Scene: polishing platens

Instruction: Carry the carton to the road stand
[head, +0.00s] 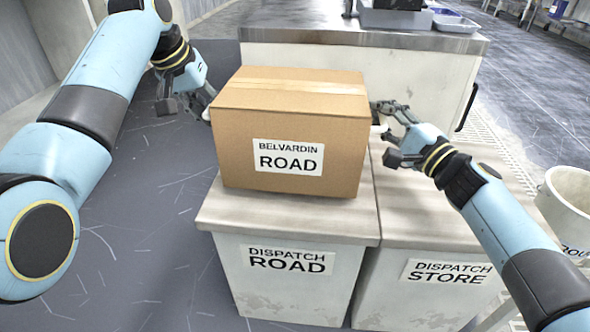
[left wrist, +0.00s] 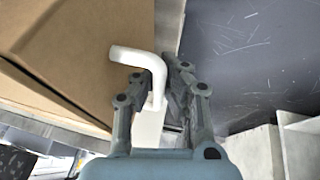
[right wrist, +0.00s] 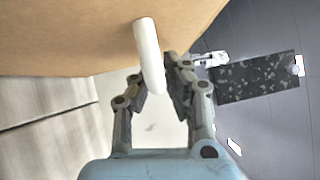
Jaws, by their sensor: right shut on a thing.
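The brown carton (head: 290,125), labelled BELVARDIN ROAD, is upright over the top of the DISPATCH ROAD stand (head: 285,216). Its base looks at or very near the top; I cannot tell for sure that it touches. My left gripper (head: 192,102) is at the carton's left side, its fingers closed around a white bent handle (left wrist: 148,60). My right gripper (head: 384,132) is at the right side, shut on the other white handle (right wrist: 148,50). The carton's far side is hidden.
The DISPATCH STORE stand (head: 440,240) adjoins on the right. A counter (head: 400,44) with grey trays stands behind the carton. A white bin (head: 570,205) is at the far right. Scratched dark floor (head: 150,240) lies open on the left.

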